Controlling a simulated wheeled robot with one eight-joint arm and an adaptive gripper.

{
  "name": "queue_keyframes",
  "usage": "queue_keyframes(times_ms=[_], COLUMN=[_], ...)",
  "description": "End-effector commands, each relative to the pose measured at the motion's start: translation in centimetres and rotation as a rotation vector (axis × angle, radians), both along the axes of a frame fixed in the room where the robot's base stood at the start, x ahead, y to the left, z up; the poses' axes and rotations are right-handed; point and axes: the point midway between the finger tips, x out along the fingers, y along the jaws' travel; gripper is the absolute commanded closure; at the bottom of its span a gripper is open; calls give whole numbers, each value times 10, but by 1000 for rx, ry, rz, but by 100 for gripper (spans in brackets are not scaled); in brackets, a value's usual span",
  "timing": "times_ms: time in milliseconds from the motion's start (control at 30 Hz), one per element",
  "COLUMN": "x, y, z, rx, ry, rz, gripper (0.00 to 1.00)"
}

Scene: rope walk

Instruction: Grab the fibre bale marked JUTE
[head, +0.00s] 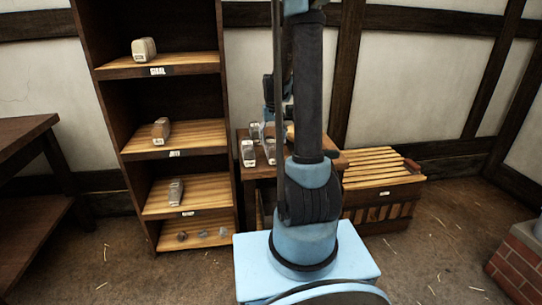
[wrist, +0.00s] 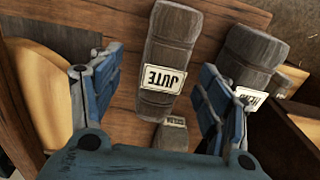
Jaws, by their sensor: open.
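The grey-brown JUTE bale (wrist: 172,32) lies on a wooden table top in the wrist view, its white label reading upside down. My gripper (wrist: 160,68) is open, with one blue finger on each side of the bale in the picture. I see no contact between fingers and bale. A similar bale (wrist: 252,50), its label seeming to read HEMP, lies just right of it. A smaller-looking bale (wrist: 173,137) with a blurred label is below it in the picture. In the head view, my arm hides much of the small table, and I cannot tell which bale there is JUTE.
In the wrist view, a tan rounded thing (wrist: 42,85) is at the left and a dark wooden edge (wrist: 285,138) at the right. In the head view, a shelf unit (head: 180,61) holds several items. A slatted crate (head: 380,166) stands right of the small table.

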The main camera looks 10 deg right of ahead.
Motion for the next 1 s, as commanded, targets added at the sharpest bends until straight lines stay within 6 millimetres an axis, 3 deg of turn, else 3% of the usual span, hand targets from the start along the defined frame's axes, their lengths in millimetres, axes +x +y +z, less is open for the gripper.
queue_keyframes(times_ms=[333,700,1000], x=[1,7,6], y=[1,5,5], z=[-19,-58,-63], rx=[0,0,0], ry=[0,0,0], rz=[0,-1,0], gripper=[30,30,30])
